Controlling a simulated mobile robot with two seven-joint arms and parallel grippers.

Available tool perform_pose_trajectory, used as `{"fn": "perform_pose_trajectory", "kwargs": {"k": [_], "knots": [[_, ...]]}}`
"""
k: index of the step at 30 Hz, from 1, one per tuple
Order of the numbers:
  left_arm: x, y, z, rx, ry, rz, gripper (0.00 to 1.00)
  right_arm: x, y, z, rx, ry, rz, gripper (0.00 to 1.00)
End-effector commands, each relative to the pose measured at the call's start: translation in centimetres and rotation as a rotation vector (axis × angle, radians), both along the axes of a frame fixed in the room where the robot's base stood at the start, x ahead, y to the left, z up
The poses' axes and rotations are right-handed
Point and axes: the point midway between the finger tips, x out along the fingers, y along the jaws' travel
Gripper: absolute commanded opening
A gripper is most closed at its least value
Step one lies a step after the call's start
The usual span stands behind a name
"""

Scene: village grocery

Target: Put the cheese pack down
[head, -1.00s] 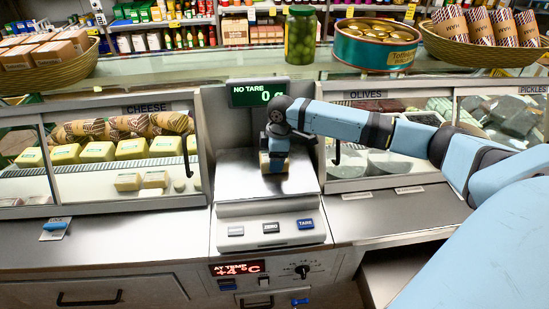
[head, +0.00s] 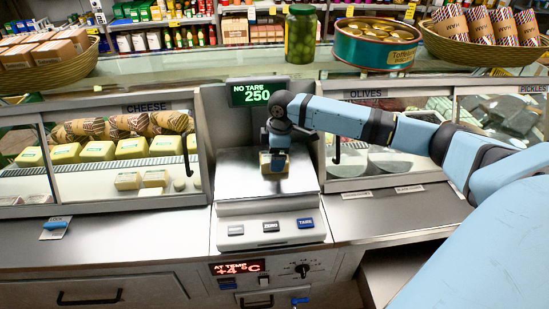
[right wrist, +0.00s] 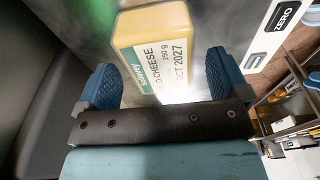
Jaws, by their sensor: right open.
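The cheese pack (head: 265,163), a pale yellow block with a white and green label, rests on the steel scale plate (head: 235,180). It also shows in the right wrist view (right wrist: 155,45), with its label readable in part. My right gripper (head: 277,158) is directly above and around it in the head view. In the right wrist view the two blue fingers (right wrist: 160,82) stand apart on either side of the pack, with a gap at each side. My left gripper is not in view.
The cheese case (head: 120,110) with several packs is on the left, the olives case (head: 370,95) on the right. A jar (head: 300,35), a round tin (head: 375,45) and baskets stand on the glass shelf behind. The scale buttons (head: 271,227) are in front of the plate.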

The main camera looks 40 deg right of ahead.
Motion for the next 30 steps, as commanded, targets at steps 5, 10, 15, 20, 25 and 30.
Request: {"fn": "perform_pose_trajectory", "kwargs": {"k": [5,10,15,20,25,30], "knots": [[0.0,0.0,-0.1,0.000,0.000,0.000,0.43,-0.2,-0.5,3.9,0.000,-0.004,0.000,0.93],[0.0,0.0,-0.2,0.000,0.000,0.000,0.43,-0.4,-0.8,7.4,-0.001,-0.003,-0.001,0.93],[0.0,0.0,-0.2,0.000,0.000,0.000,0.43,-0.5,-1.0,9.6,0.000,-0.001,0.000,0.93],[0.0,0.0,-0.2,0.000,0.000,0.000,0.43,-0.6,-1.1,10.4,0.000,0.000,-0.001,0.93],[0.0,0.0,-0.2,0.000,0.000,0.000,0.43,-0.6,-1.1,10.5,0.000,0.000,-0.001,0.93],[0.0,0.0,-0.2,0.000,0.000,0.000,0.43,-0.6,-1.1,10.5,0.000,0.000,-0.001,0.93]]}}
